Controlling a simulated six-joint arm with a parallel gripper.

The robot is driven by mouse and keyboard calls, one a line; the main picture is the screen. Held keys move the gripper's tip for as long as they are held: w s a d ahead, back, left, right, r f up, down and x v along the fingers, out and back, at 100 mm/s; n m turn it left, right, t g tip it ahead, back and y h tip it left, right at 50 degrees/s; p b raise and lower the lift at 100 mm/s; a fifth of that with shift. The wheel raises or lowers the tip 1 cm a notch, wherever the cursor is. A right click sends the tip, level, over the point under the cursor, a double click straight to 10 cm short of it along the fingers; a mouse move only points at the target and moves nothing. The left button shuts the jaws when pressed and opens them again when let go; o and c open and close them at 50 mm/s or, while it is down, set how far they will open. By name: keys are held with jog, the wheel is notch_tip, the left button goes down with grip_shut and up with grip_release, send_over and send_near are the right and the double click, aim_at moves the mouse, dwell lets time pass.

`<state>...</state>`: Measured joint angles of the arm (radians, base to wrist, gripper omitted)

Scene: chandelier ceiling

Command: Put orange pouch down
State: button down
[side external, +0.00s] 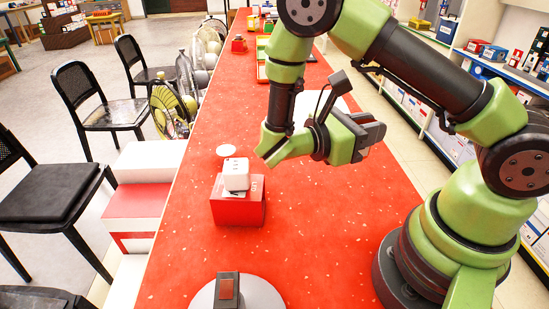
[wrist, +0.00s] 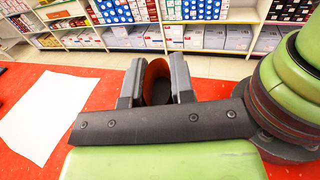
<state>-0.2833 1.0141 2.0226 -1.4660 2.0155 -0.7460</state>
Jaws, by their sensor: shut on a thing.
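My gripper (side external: 376,130) is raised above the red table (side external: 320,230), right of its middle in the side view. In the wrist view its two dark fingers (wrist: 156,84) are closed around the orange pouch (wrist: 155,72), which shows as a narrow orange-brown edge with a dark face. In the side view the pouch cannot be made out at the fingers.
A red box (side external: 238,211) with a white box (side external: 236,174) on top stands left of the gripper, near a white disc (side external: 226,150). A white sheet (wrist: 45,110) lies on the table. A grey round base with a dark block (side external: 228,287) is at the front.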

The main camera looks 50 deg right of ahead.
jog(key=s+a+f+m+g+y, duration=0.4)
jog(key=a+m+g+y, duration=0.3)
jog(key=m+g+y, duration=0.6)
jog(key=w+a+f+m+t+y, duration=0.1)
jog(key=w+a+m+t+y, duration=0.2)
jog(key=w+m+t+y, duration=0.55)
jog(key=w+a+m+t+y, duration=0.25)
jog(key=m+t+y, duration=0.35)
jog(key=y, duration=0.5)
jog(key=w+d+r+m+t+h, duration=0.35)
jog(key=w+d+m+t, duration=0.85)
jog(key=w+t, duration=0.55)
jog(key=shift+s+d+f+t, duration=0.15)
jog(key=shift+d+f+t, duration=0.2)
jog(key=shift+f, duration=1.15)
jog(key=shift+s+d+f+t, duration=0.1)
jog(key=shift+d+f+t, duration=0.25)
jog(key=shift+f, duration=1.1)
jog(key=shift+s+d+f+t, duration=0.15)
jog(key=shift+d+f+t, duration=0.2)
jog(key=shift+f, duration=1.15)
jog(key=shift+f, duration=0.15)
